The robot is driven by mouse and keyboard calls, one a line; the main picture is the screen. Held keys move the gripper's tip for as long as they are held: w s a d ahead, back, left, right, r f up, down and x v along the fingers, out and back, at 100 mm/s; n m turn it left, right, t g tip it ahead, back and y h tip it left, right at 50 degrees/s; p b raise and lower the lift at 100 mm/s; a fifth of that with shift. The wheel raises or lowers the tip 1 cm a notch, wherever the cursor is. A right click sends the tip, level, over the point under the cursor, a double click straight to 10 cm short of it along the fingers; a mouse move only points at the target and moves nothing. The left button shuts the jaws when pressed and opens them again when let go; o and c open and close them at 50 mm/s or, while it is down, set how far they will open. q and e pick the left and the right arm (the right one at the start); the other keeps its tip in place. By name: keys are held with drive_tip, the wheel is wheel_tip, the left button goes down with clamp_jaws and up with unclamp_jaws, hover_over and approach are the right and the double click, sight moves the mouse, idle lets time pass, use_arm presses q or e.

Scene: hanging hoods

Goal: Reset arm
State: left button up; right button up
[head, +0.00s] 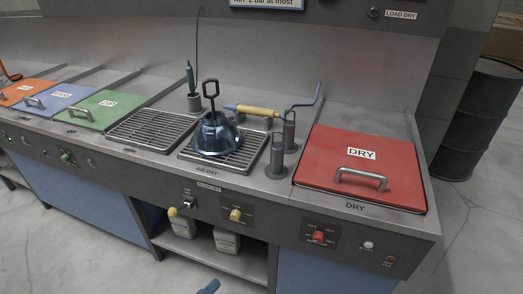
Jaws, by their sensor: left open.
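Only a small dark blue tip of my left gripper (209,286) shows, at the bottom edge of the head view, low in front of the bench. The rest of it is cut off by the frame. It is clear of everything on the bench, and nothing shows held in it. My right gripper is not in view. A shiny blue hood (214,136) with a dark upright loop handle stands on the right one of two metal grates.
A red DRY lid (362,168) with a bar handle is at right. Green (101,109), blue (64,97) and orange lids are at left. A yellow-handled tool (258,111) lies behind two grey posts (281,146). Knobs line the front; white jugs (227,241) stand below.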

use_arm(q)
drive_tip(key=s+a+r+m+g+y, duration=0.2)
drive_tip(key=s+a+m+g+y, duration=0.6)
drive_tip(key=s, duration=0.3)
drive_tip(key=w+d+f+m+t+h+p, duration=0.1)
drive_tip(key=w+d+f+t+h+p, duration=0.1)
drive_tip(key=w+d+t, duration=0.4)
drive_tip(key=shift+f+h, duration=0.9)
drive_tip(key=shift+f, duration=0.2)
